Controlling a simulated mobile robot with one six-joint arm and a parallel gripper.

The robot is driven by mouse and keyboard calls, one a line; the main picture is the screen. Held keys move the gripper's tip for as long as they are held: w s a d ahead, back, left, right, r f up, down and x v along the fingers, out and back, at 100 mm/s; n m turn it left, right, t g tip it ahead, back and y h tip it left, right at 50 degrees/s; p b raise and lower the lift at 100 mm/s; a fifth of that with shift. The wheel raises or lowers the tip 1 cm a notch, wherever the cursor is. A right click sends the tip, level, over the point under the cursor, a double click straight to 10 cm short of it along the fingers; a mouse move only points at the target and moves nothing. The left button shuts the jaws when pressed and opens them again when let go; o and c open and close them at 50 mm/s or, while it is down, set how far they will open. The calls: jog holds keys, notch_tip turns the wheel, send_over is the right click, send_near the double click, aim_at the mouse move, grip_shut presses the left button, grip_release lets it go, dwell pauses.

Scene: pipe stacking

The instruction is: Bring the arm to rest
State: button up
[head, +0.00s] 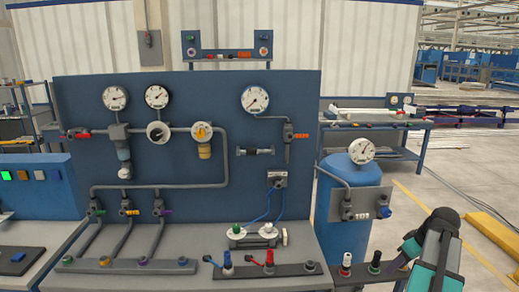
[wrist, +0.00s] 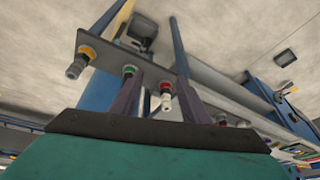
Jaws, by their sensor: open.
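My gripper (wrist: 158,92) is open, with its two dark fingers apart in the wrist view. A fitting with a red ring and a pale tip (wrist: 166,92) shows between the fingers in that picture; I cannot tell how far beyond them it is. A green-ringed fitting (wrist: 128,72) shows just left of it. In the head view my teal and dark arm (head: 436,250) is at the lower right, beside the stand with a red fitting (head: 346,262) and a green-and-black fitting (head: 375,262). Nothing is seen held.
A blue panel (head: 190,90) with gauges and grey pipes stands on the bench at the left and middle. A blue tank (head: 335,215) with a gauge is left of my arm. A yellow floor barrier (head: 493,232) lies at the right, with open floor around it.

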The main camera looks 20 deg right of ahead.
jog(key=w+a+f+n+g+y, duration=0.2)
jog(key=w+a+f+g, duration=0.15)
jog(key=a+f, duration=1.15)
jog(key=w+a+f+n+g+y, duration=0.1)
jog(key=w+a+f+n+g, duration=0.3)
jog(key=a+f, duration=1.1)
jog(key=s+a+f, duration=0.1)
jog(key=s+a, duration=0.1)
jog(key=a, duration=0.5)
jog(key=s+a+f, duration=0.2)
jog(key=a, duration=0.4)
jog(key=s+a+f+m+g+h, duration=0.1)
jog(key=s+a+f+m+h, duration=0.1)
jog(key=s+f, duration=0.4)
jog(key=s+a+f+m+g+h, duration=0.1)
jog(key=s+a+f+m, duration=0.3)
jog(key=s, duration=0.7)
notch_tip(320, 180, down, 2)
jog(key=shift+s+a+f+m+h+b, duration=0.3)
jog(key=shift+s+a+h+b, duration=0.15)
jog(key=shift+a, duration=0.7)
